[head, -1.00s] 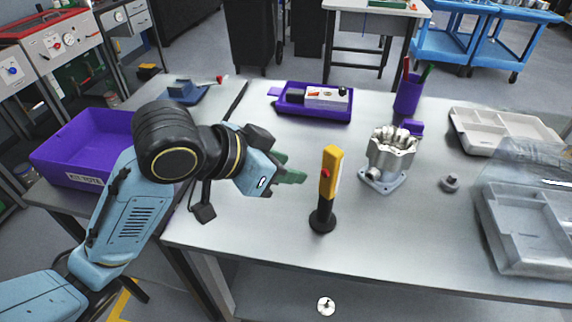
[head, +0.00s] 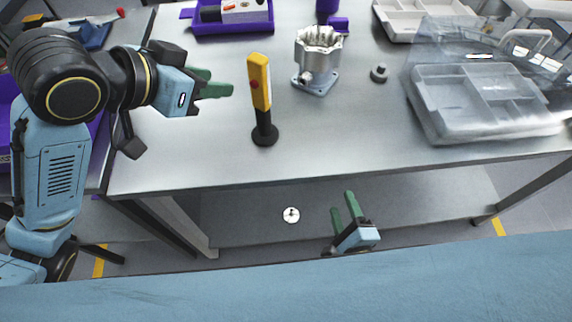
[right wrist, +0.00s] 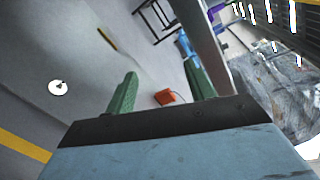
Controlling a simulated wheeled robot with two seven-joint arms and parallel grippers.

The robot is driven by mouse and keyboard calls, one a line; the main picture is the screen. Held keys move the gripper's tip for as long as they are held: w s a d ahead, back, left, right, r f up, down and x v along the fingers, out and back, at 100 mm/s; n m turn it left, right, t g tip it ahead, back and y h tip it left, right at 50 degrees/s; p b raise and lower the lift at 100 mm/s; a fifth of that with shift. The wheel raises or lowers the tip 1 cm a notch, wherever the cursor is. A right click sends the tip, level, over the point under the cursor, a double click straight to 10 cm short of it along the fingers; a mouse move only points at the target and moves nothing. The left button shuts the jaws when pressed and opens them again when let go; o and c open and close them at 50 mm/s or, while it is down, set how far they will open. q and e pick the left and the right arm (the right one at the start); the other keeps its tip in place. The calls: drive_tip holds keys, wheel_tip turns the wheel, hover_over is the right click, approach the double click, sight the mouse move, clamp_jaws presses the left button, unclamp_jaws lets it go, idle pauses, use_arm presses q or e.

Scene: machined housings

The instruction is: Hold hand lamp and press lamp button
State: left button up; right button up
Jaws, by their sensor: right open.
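My right gripper (head: 344,212) is low in front of the table's front edge, open and empty. Its green fingers also show in the right wrist view (right wrist: 160,92), spread wide; the lamp is not seen there.
A metal housing (head: 317,58) and a small grey knob-like part (head: 379,73) stand right of the lamp. A clear-lidded grey case (head: 470,100) lies further right. A purple tray (head: 232,26) is behind. Tabletop around the lamp is clear.

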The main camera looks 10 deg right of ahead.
wheel_tip(320, 180, up, 8)
drive_tip(key=d+m+t+h, duration=0.1)
drive_tip(key=m+t+h, duration=0.1)
drive_tip(key=m, duration=0.4)
drive_tip(key=m+y, duration=0.5)
drive_tip(key=y, duration=0.1)
approach(266, 123)
drive_tip(key=shift+g, duration=0.3)
drive_tip(key=x, duration=1.1)
drive_tip(key=shift+w+r, duration=0.15)
drive_tip(key=shift+r, duration=0.1)
drive_tip(key=c, duration=1.1)
use_arm(q)
clamp_jaws()
use_arm(e)
drive_tip(key=shift+c, duration=0.3)
